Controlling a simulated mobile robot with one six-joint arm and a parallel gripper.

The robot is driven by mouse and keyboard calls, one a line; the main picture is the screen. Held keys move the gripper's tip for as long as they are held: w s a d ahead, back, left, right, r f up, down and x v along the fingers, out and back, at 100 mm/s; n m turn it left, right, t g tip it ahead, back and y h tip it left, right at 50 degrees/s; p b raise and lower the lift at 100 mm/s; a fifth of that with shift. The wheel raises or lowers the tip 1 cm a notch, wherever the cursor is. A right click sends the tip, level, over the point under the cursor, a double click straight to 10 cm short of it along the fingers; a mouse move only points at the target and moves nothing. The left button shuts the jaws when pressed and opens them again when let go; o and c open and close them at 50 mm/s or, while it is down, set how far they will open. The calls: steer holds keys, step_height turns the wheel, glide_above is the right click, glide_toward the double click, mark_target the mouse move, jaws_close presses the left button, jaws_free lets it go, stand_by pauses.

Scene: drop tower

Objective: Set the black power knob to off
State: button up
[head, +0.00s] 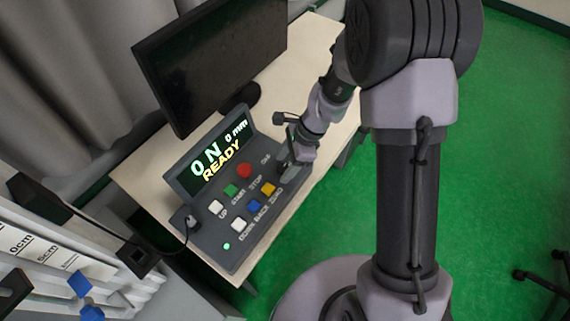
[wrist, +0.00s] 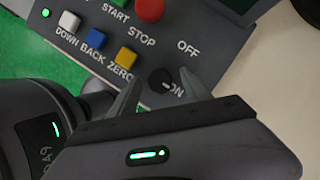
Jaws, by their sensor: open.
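The black power knob (wrist: 161,80) is on the control box, between the labels OFF and ON, in the wrist view. Its pale mark appears to point toward ON. My gripper (wrist: 160,88) is open, with one finger on each side of the knob; I cannot tell whether either finger touches it. In the head view my gripper (head: 286,170) is at the right end of the control box (head: 233,254) and hides the knob.
A red STOP button (head: 244,171), a green START button (head: 231,190) and a yellow ZERO button (head: 268,188) sit left of my gripper. White and blue buttons lie farther left. A monitor (head: 212,62) stands behind the box. Bare table (head: 325,75) lies to the right.

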jaws_close()
steer(key=shift+r+n, duration=0.1)
steer(key=shift+n, duration=0.2)
steer(key=n+g+p, duration=0.1)
steer(key=n+p, duration=0.1)
steer(key=shift+w+r+n+p, duration=0.1)
steer(key=shift+n+p, duration=0.2)
steer(key=shift+n, duration=0.1)
steer(key=n+g+h+p, duration=0.1)
steer(key=n, duration=0.1)
steer(key=n+g+p, duration=0.1)
steer(key=n+p, duration=0.1)
steer(key=n, duration=0.1)
steer(key=shift+w+a+h, duration=0.1)
steer(key=shift+h, duration=0.3)
steer(key=n+p, duration=0.1)
steer(key=n, duration=0.1)
steer(key=n+h, duration=0.1)
steer(key=n, duration=0.2)
steer(key=shift+a+g+h+p, duration=0.1)
steer(key=shift+g+h+p, duration=0.2)
steer(key=shift+p, duration=0.1)
steer(key=shift+w+a+n+h+p, duration=0.1)
steer(key=shift+n+h+p, duration=0.65)
steer(key=shift+n, duration=1.45)
steer(key=shift+f, duration=0.2)
